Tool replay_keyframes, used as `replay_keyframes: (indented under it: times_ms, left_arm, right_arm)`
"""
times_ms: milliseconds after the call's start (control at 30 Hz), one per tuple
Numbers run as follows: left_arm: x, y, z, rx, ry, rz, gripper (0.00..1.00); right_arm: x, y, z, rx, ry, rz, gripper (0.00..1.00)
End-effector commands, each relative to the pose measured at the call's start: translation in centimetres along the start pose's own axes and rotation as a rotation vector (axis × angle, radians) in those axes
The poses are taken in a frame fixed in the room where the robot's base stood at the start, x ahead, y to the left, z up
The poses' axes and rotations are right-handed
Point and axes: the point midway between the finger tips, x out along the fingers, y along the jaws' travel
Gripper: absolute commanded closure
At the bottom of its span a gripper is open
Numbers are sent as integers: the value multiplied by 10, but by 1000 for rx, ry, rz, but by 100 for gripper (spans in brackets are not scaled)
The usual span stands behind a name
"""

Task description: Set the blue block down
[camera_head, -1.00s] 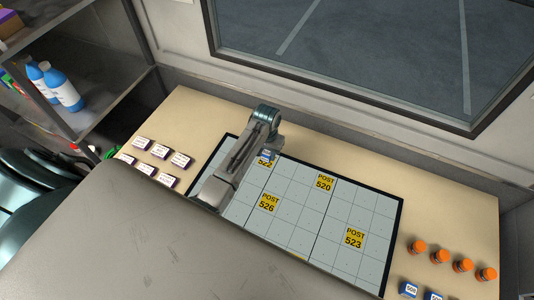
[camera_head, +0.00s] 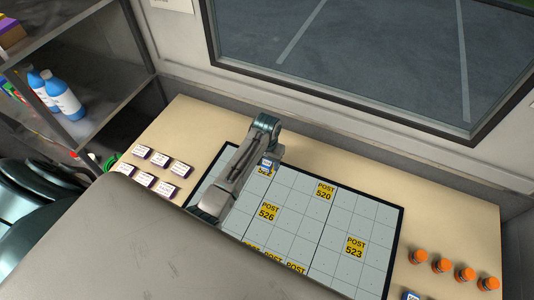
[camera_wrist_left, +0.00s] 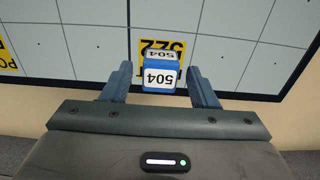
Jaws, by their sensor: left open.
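The blue block (camera_wrist_left: 161,76), with white labels reading 504, stands on the board in the left wrist view, at the edge of a yellow POST label (camera_wrist_left: 162,46) reading 522. My left gripper (camera_wrist_left: 162,85) is open, with one finger on each side of the block and a visible gap to each. In the head view, the block (camera_head: 267,166) shows beside my left arm, on the gridded board (camera_head: 290,225). The fingertips are hidden there. My right gripper is not in view.
Several orange-capped bottles (camera_head: 442,265) stand at the right end of the table, with another blue block (camera_head: 411,296) near the lower edge. Post labels 520, 526 and 523 lie on open board. A window wall runs behind.

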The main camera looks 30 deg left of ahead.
Motion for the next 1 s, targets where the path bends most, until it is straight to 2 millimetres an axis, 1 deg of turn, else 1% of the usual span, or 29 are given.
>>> replay_keyframes:
  times_ms: [167, 300, 400, 500, 600, 700, 1000]
  left_arm:
    - [-31, 0, -2, 0, 7, 0, 46]
    - [-62, 0, -1, 1, 7, 0, 46]
    - [-82, 0, -1, 1, 6, 1, 46]
    - [-97, 0, -1, 1, 4, 1, 46]
    - [-107, 0, -1, 0, 2, 0, 46]
    - [-113, 0, 0, 0, 2, 0, 46]
    - [-114, 0, 0, 0, 1, 0, 46]
  right_arm:
    - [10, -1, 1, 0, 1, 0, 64]
    - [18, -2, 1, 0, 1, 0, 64]
    - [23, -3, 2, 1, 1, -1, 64]
    - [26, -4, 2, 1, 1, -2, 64]
    - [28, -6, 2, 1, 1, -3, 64]
    - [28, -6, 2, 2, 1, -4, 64]
    - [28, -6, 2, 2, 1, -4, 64]
